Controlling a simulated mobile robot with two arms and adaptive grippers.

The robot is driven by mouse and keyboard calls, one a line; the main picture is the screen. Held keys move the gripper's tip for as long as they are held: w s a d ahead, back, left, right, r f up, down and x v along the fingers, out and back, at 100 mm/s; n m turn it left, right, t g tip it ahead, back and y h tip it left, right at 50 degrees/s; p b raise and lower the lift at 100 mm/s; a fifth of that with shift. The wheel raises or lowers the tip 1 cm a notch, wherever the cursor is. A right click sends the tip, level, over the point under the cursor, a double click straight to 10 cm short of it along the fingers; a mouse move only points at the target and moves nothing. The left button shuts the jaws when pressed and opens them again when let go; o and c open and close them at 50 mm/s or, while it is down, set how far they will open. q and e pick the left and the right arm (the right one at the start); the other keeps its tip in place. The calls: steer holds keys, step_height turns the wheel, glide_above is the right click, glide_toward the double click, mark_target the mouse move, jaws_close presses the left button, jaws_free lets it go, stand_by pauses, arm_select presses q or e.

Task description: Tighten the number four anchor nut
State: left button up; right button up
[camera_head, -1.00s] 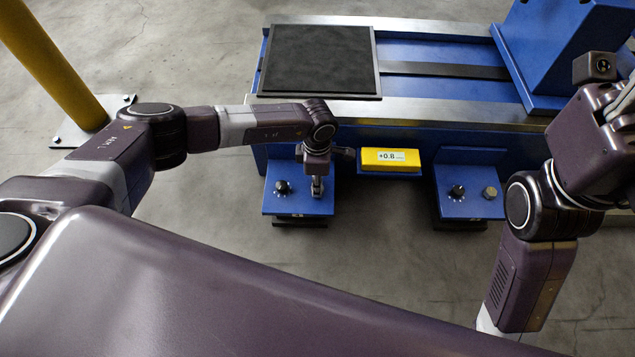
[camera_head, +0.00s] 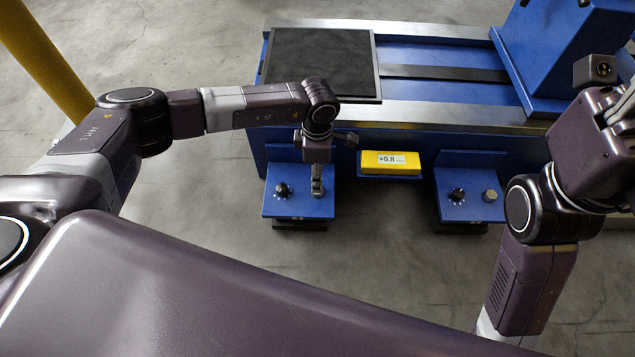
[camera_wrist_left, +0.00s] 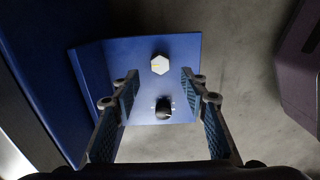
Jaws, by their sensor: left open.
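A blue anchor bracket (camera_head: 277,207) stands at the machine's front left, with a black knob (camera_head: 282,189) on it. My left gripper (camera_head: 317,187) points down over the bracket's right half and hides the nut there. In the left wrist view, a pale hex nut (camera_wrist_left: 160,64) sits on the blue plate (camera_wrist_left: 187,50). My open left gripper (camera_wrist_left: 160,88) has its fingers apart on both sides of the plate, nothing between them. The nut appears just past the fingertips, centred between them; the black knob (camera_wrist_left: 164,108) is nearer the palm. The bracket number is too small to read.
A second blue bracket (camera_head: 470,208) to the right carries a knob (camera_head: 457,193) and a nut (camera_head: 490,195). Between the brackets is a yellow display (camera_head: 391,162) reading about +0.8. A yellow post (camera_head: 45,60) stands at left. My right arm's wrist is at the right edge.

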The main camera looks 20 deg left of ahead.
arm_select(q)
step_height(320, 180, up, 6)
steer(key=shift+f, duration=0.2)
stand_by(0.5)
